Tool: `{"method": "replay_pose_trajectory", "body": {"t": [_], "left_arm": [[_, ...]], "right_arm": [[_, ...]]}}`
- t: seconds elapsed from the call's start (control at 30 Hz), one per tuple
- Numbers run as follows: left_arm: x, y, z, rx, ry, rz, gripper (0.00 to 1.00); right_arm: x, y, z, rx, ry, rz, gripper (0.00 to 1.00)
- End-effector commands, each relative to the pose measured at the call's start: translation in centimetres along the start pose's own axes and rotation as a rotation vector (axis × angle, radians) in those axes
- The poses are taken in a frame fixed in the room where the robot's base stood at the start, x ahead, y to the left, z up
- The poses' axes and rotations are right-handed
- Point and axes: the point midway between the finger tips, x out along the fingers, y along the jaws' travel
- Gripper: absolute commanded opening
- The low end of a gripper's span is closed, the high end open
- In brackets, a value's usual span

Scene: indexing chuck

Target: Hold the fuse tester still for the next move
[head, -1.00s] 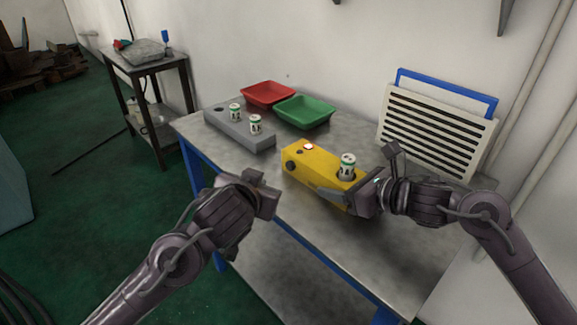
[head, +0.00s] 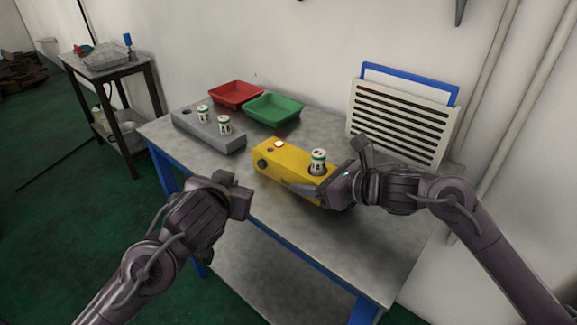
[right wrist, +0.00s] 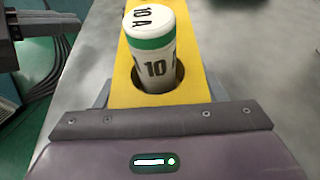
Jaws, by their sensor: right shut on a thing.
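The yellow fuse tester (head: 286,160) stands on the metal workbench, with a red-and-white button (head: 279,144) on top and a dark knob on its end. A white fuse with a green band (head: 318,161) stands in its round hole; the right wrist view shows this fuse (right wrist: 155,68) marked 10 A. My right gripper (head: 333,180) is shut on the tester's body at the fuse end, one finger on each side. My left gripper (head: 233,193) hangs near the bench's front edge, apart from the tester; its finger gap is not clear.
A grey block (head: 208,134) holds two similar fuses, left of the tester. A red tray (head: 236,95) and a green tray (head: 273,109) stand behind. A slatted panel (head: 400,118) leans at the wall. Bare bench (head: 330,245) lies in front of the tester.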

Motion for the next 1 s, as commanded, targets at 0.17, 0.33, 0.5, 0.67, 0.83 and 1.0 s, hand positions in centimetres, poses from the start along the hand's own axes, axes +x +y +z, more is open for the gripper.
{"method": "replay_pose_trajectory", "body": {"t": [0.17,0.33,0.5,0.67,0.83,1.0], "left_arm": [[0.0,0.0,0.0,0.000,0.000,0.000,0.00],[0.0,0.0,0.0,0.000,0.000,0.000,0.00],[0.0,0.0,0.0,0.000,0.000,0.000,0.00],[0.0,0.0,0.0,0.000,0.000,0.000,0.00],[0.0,0.0,0.0,0.000,0.000,0.000,0.00],[0.0,0.0,0.0,0.000,0.000,0.000,0.00]], "right_arm": [[0.0,0.0,0.0,0.000,0.000,-0.001,0.35],[0.0,0.0,0.0,0.000,0.000,-0.001,0.81],[0.0,0.0,0.0,0.000,0.000,-0.001,0.89],[-0.1,0.0,0.0,0.000,0.000,0.000,0.89],[-1.4,-0.1,-0.1,-0.001,0.002,-0.003,0.89],[-4.8,-0.2,-0.2,-0.003,0.003,-0.005,0.89]]}}
